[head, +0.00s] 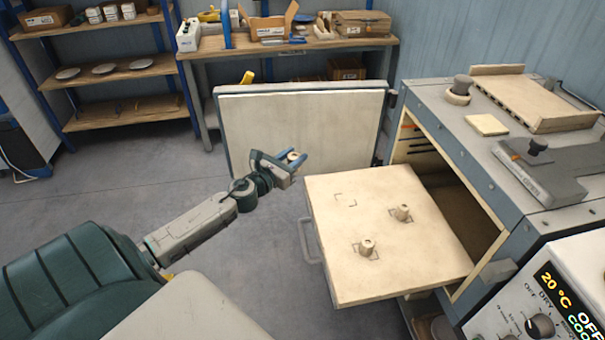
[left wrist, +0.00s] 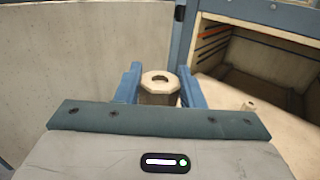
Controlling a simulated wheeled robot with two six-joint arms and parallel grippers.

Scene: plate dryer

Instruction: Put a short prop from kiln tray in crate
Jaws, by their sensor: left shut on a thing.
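My left gripper (head: 287,163) is shut on a pale short prop (head: 294,156) and holds it in the air, left of the kiln tray's far corner. In the left wrist view the prop (left wrist: 160,88) is upright between the blue fingers, its round top hole showing. The cream kiln tray (head: 330,197) sticks out of the open kiln. Two other short props stand on it, one nearer (head: 367,247) and one farther right (head: 402,212). A marked square at its far left is empty. I cannot clearly make out the crate. My right gripper is out of view.
The open kiln door (head: 300,130) stands behind my left gripper. The kiln top (head: 440,100) holds a flat wooden piece (head: 540,105) and a grey block. A workbench (head: 290,45) with boxes and shelves (head: 105,75) stand at the back. The floor at left is clear.

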